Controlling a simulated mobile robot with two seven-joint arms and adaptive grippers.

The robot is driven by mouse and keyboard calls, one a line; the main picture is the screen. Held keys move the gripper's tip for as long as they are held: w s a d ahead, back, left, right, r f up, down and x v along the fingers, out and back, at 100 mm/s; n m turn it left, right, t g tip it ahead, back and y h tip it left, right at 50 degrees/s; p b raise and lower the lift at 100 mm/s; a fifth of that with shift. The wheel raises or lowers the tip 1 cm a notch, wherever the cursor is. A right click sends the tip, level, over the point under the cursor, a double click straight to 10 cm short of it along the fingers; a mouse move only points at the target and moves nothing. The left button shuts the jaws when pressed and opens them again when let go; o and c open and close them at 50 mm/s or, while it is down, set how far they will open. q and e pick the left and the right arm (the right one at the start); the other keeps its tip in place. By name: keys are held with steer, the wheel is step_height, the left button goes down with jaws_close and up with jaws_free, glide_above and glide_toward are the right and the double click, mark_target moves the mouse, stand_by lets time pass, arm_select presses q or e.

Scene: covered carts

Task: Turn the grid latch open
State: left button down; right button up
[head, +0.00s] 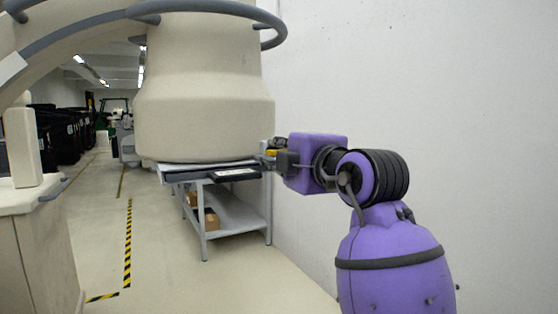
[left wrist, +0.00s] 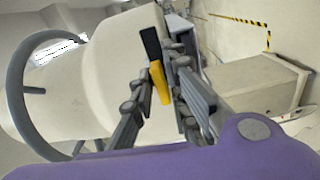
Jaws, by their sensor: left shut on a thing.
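The latch shows as a small yellow handle with a black end (left wrist: 160,84) in the left wrist view. It lies between the fingers of my left gripper (left wrist: 157,72), which is shut on it. My right gripper is in neither view.
A grey curved rail (head: 90,33) runs overhead. A white wall (head: 420,80) stands close on the right. Floor with striped tape (head: 128,240) is clear at left.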

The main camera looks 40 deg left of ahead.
arm_select(q)
steer(key=shift+f+n, duration=0.35)
steer(key=shift+n, duration=0.15)
steer(key=c, duration=1.9)
jaws_free()
steer(key=shift+r, duration=0.1)
steer(key=shift+o, duration=0.2)
steer(key=shift+r, duration=0.1)
steer(key=shift+d, duration=0.1)
steer(key=shift+s+d, duration=0.15)
steer(key=shift+d, duration=0.2)
steer(key=v, duration=1.1)
